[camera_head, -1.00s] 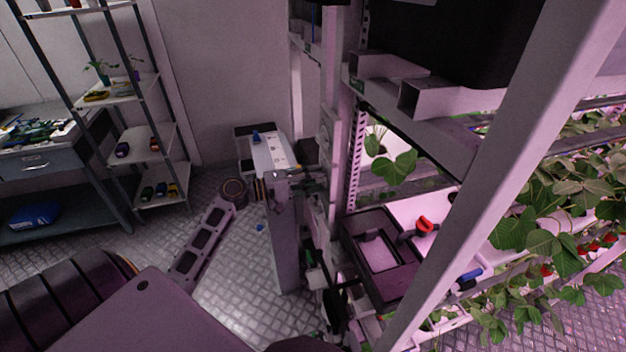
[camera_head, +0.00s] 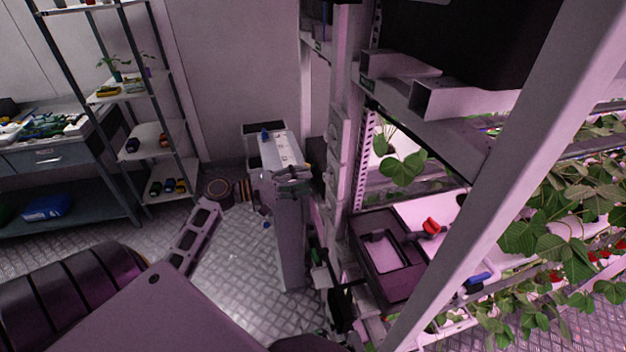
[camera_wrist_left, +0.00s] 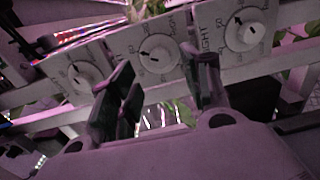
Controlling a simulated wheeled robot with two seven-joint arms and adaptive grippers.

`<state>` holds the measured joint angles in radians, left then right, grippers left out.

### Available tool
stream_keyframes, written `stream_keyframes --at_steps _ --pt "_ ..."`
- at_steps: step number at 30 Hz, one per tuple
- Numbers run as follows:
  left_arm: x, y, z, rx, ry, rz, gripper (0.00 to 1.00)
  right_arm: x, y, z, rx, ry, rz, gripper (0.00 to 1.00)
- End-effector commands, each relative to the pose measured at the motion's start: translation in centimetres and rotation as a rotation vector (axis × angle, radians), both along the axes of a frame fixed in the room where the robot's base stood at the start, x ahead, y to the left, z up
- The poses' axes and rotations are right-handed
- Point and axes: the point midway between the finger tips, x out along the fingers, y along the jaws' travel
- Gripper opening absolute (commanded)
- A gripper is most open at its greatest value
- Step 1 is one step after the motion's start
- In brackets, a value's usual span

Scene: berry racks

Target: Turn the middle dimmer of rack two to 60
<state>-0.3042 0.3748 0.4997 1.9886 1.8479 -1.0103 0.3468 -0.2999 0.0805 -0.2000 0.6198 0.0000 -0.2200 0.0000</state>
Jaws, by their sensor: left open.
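In the left wrist view three round white dimmers sit in a row on pale panels: a left one (camera_wrist_left: 82,76), a middle one (camera_wrist_left: 158,55) and a right one (camera_wrist_left: 245,32). Each has a dark pointer mark; the middle one's points toward the left of the picture. Its scale numbers are too small to read surely. My left gripper (camera_wrist_left: 160,66) is open, its two dark fingers apart on either side of the middle dimmer's lower part; contact cannot be told. In the head view my left gripper (camera_head: 303,180) is small and dark beside the rack post. My right gripper is not seen.
The rack's pale post (camera_head: 345,130) stands close to the gripper. A dark tray (camera_head: 372,225) and a red-handled valve (camera_head: 431,226) lie right of it, with strawberry plants (camera_head: 555,220) beyond. A shelf unit (camera_head: 150,135) stands at left. Metal floor (camera_head: 235,265) is open between.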

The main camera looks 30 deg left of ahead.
Motion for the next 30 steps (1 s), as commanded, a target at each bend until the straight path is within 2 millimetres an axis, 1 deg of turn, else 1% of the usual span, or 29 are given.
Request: stream_keyframes --at_steps 6,13,18,30 --pt "-2.4 2.0 0.0 0.0 0.001 0.002 0.48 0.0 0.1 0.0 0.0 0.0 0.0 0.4" --pt "-4.1 3.5 0.1 0.001 0.001 0.001 0.48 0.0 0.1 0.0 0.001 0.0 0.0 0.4" --pt "-4.7 3.9 0.1 0.0 0.0 0.0 0.48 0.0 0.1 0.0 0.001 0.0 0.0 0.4" --pt "-4.7 3.9 0.1 0.0 0.0 0.0 0.48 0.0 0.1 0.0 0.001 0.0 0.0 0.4"
